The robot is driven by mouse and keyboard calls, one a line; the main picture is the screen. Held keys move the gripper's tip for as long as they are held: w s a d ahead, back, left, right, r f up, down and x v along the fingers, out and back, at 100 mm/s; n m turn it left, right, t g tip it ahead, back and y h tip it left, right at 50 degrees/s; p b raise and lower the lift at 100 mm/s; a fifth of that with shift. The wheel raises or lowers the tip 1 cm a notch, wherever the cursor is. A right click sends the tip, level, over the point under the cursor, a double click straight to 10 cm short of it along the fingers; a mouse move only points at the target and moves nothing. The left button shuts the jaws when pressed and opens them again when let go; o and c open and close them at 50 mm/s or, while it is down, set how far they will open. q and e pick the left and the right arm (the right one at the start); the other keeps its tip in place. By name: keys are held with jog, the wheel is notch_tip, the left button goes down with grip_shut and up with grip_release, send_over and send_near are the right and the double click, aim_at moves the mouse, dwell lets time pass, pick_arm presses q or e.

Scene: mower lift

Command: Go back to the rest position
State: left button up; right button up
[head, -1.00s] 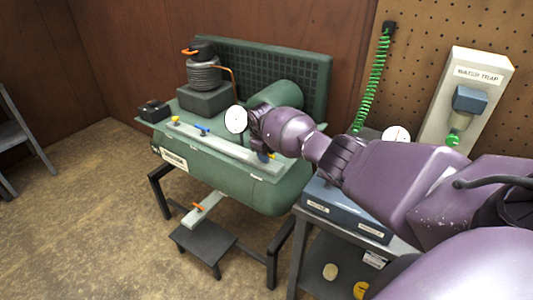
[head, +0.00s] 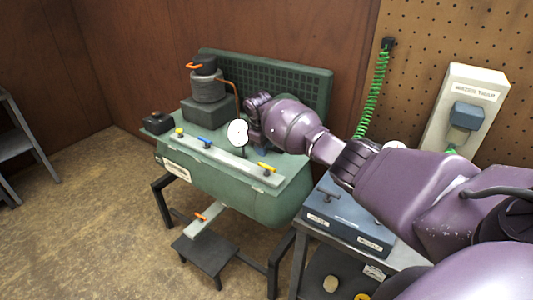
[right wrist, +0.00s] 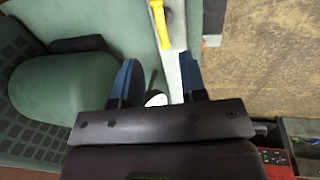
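The right gripper (head: 255,134) is above the top of a green compressor tank (head: 240,200), behind a white round gauge (head: 237,132). Its fingers are partly hidden in the head view. In the right wrist view the two blue fingers (right wrist: 156,82) stand apart with nothing held between them. A yellow-handled lever (head: 267,167) on the pale manifold bar (head: 222,155) is clear of the gripper; it also shows beyond the fingertips in the right wrist view (right wrist: 160,22). The left gripper is not in view.
A blue lever (head: 205,142) and a yellow knob (head: 179,132) sit farther left on the bar. A motor (head: 207,85) stands behind. A cart with a blue box (head: 345,215) is under my right arm. A pegboard (head: 490,40) with a water trap panel (head: 462,95) is at right.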

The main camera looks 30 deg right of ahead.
jog(key=shift+a+r, duration=0.1)
jog(key=shift+r, duration=0.35)
jog(key=shift+w, duration=0.1)
